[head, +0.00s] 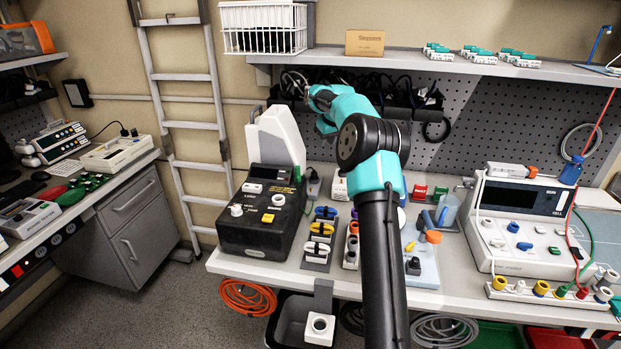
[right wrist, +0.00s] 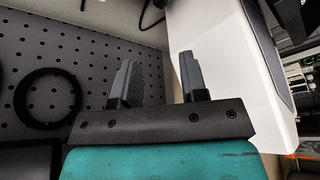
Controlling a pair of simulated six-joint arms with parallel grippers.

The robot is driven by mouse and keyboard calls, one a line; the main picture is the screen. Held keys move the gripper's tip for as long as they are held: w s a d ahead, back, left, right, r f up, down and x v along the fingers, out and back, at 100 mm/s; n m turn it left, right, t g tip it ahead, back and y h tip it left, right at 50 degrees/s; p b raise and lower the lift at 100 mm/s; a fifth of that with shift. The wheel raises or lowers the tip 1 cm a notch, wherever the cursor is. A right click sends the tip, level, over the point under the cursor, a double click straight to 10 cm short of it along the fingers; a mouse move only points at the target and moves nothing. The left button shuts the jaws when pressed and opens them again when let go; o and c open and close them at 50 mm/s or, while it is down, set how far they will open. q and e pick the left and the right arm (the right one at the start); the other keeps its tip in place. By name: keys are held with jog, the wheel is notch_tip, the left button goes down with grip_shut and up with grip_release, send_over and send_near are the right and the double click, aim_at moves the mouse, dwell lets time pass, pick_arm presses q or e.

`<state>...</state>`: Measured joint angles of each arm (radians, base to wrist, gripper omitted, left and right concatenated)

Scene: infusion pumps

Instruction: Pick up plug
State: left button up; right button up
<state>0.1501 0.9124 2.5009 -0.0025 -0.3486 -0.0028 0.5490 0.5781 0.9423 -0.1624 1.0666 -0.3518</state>
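My right arm reaches in from the bottom middle of the head view. Its gripper (head: 297,84) is high, near the pegboard behind the tall white back of the black pump (head: 264,221). In the right wrist view the gripper (right wrist: 157,62) has its two dark fingers apart with nothing between them. A white casing stands close to the right finger. A small grey piece (head: 314,186) on the bench beside the black pump may be a plug, but I cannot tell. No plug shows clearly in the wrist view. My left gripper is not in view.
A white pump (head: 522,222) stands on the right of the bench (head: 455,298). Small coloured connectors crowd the bench middle. A shelf (head: 440,66) overhangs the back, with dark cables hanging beneath it. A black ring (right wrist: 48,96) hangs on the pegboard.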

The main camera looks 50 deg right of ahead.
jog(key=shift+f, duration=0.1)
send_over(315, 173)
jog(key=s, duration=0.2)
jog(key=f, duration=1.1)
jog(key=shift+w+a+f, duration=0.1)
jog(key=shift+w+a, duration=0.05)
jog(key=shift+w, duration=0.05)
jog(key=shift+a+x, duration=0.2)
jog(key=shift+x, duration=2.4)
jog(key=shift+s+d, duration=0.1)
jog(key=shift+d, duration=0.05)
jog(key=shift+c, duration=0.2)
jog(key=c, duration=0.7)
jog(key=shift+o, duration=0.2)
